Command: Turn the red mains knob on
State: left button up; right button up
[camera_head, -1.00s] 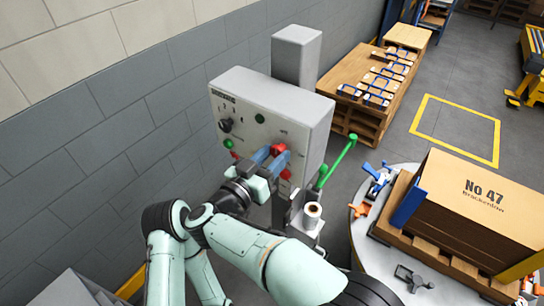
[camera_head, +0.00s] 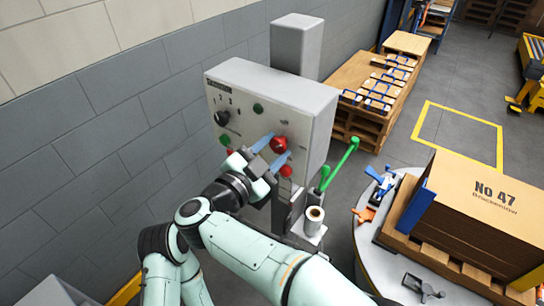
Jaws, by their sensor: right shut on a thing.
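The red mains knob (camera_head: 279,144) is on the front of a grey control box, toward its right side. My right gripper (camera_head: 278,147) reaches up to it from below, with one blue finger on either side. It is shut on the knob, whose red face shows between the fingertips. The fingers hide part of the knob's edge, and any mark of its position is too small to read. My left gripper is not in view.
A round table (camera_head: 352,236) with a large carton (camera_head: 482,205) is at the right.

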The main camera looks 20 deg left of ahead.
jog(key=m+b, duration=0.1)
jog(key=m, duration=0.1)
jog(key=m+b, duration=0.2)
jog(key=shift+f+m, duration=0.2)
jog(key=shift+m, duration=0.1)
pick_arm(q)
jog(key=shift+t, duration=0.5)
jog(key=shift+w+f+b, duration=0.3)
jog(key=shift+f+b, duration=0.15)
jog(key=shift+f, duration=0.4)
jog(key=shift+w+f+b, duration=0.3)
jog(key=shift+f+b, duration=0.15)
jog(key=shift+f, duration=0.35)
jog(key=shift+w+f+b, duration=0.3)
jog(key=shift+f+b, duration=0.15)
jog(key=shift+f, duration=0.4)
pick_arm(e)
jog(key=shift+m, duration=2)
jog(key=shift+r, duration=0.1)
jog(key=o, duration=1.1)
jog(key=shift+c, duration=0.2)
jog(key=shift+s, duration=0.1)
jog(key=v, duration=1.3)
jog(key=shift+s, duration=0.15)
